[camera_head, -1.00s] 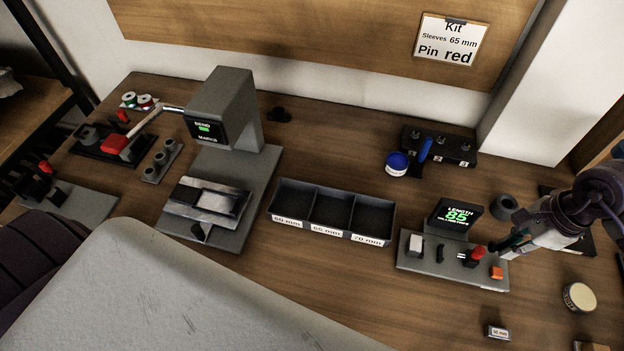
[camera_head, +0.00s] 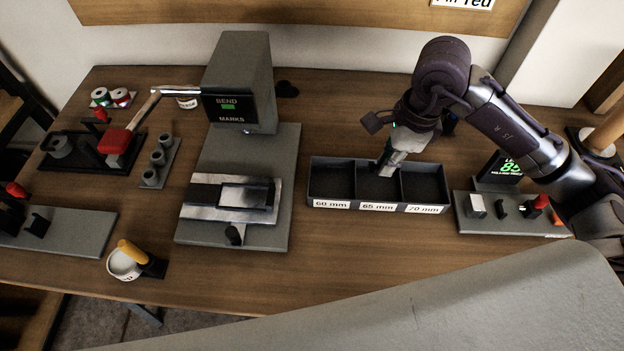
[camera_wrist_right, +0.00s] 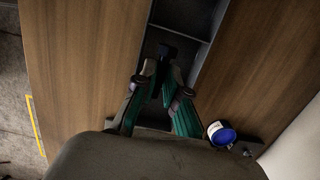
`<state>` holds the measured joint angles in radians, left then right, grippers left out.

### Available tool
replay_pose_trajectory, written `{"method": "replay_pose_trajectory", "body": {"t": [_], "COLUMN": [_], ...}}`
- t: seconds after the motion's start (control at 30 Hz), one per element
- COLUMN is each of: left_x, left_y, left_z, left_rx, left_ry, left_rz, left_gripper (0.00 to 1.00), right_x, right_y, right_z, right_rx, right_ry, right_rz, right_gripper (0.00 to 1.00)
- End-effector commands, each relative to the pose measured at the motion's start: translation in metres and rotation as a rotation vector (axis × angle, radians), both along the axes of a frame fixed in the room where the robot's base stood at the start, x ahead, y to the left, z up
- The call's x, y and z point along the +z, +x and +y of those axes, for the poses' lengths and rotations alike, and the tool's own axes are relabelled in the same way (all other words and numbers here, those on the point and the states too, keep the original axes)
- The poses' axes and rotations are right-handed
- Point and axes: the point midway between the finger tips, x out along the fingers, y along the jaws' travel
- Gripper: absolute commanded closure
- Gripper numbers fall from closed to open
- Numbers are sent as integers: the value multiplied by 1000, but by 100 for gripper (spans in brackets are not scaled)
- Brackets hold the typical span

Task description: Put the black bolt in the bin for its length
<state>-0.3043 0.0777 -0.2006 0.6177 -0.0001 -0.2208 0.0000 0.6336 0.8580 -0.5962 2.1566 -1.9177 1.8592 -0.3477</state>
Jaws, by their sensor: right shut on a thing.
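A dark three-compartment bin tray (camera_head: 330,160) stands mid-table, its front labels reading 60 mm, 65 mm and 70 mm from left to right. The bolt is not discernible in the head view. My left gripper is out of view.
A length gauge (camera_head: 500,207) with a green display reading 85, partly hidden by my right arm, stands right of the tray. A grey bending press (camera_head: 237,90) stands left. A blue-lidded pot (camera_wrist_right: 221,134) shows in the wrist view. A pale surface (camera_head: 480,300) fills the foreground.

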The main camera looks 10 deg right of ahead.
Motion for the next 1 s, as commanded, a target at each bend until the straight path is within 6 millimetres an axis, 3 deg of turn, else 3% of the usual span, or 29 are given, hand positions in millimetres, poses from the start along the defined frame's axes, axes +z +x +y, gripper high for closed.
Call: {"method": "replay_pose_trajectory", "body": {"t": [0.2,0.4,0.6,0.83,1.0], "left_x": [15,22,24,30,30], "left_y": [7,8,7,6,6], "left_z": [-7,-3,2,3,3], "left_rx": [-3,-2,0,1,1], "left_ry": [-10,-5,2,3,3], "left_rz": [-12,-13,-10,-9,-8], "left_gripper": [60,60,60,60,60], "right_x": [-27,-50,-63,-94,-99], "right_y": [24,43,48,48,48], "right_z": [47,78,87,87,87], "right_rx": [4,2,3,1,4], "right_ry": [6,5,1,0,1], "right_rz": [4,1,4,3,-2], "right_gripper": [100,100,100,100,100]}}
